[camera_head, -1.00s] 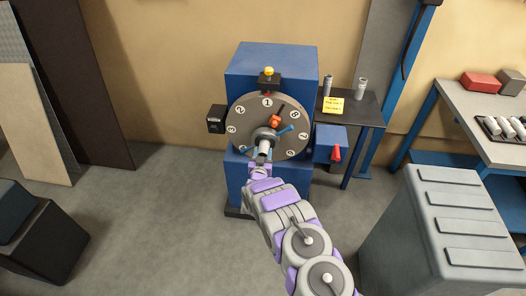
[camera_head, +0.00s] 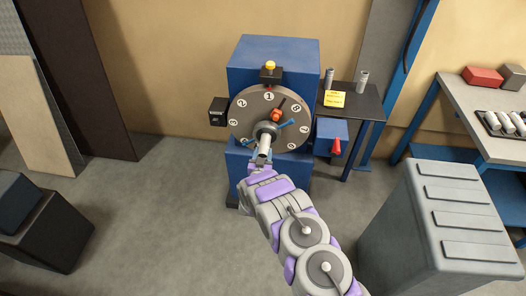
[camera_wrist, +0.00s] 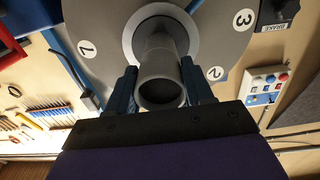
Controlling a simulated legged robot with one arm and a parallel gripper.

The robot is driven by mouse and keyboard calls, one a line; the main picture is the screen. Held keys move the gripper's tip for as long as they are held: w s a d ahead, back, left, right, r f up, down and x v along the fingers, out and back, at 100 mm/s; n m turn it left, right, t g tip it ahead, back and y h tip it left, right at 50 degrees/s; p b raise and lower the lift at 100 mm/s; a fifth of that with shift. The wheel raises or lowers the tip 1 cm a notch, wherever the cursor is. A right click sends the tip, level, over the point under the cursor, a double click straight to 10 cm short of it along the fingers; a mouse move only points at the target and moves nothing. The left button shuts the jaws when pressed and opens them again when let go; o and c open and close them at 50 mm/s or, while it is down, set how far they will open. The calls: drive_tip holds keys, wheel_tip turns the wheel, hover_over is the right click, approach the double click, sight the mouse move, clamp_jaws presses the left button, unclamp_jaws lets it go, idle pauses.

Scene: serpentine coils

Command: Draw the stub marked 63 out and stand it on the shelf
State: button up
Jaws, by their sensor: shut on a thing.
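A grey hollow stub (camera_head: 264,148) sticks out from the hub of the round numbered dial (camera_head: 240,125) on a blue machine. Its open end (camera_wrist: 161,93) faces my wrist camera; no 63 is readable on it. My gripper (camera_head: 262,164) is shut on the stub, with one blue finger on each side in the wrist view (camera_wrist: 159,80). The stub's inner end is hidden in the hub. A small dark shelf (camera_head: 362,110) right of the machine bears two upright grey stubs (camera_head: 362,81) and a yellow note (camera_head: 334,99).
A blue box with a red lever (camera_head: 336,146) sits at the machine's right. A black box (camera_head: 218,111) is at its left. A grey ridged cabinet (camera_head: 400,235) stands at the front right, before a workbench (camera_head: 455,95).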

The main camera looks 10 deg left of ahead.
drive_tip(key=shift+s+p, duration=1.2)
drive_tip(key=shift+s, duration=1.15)
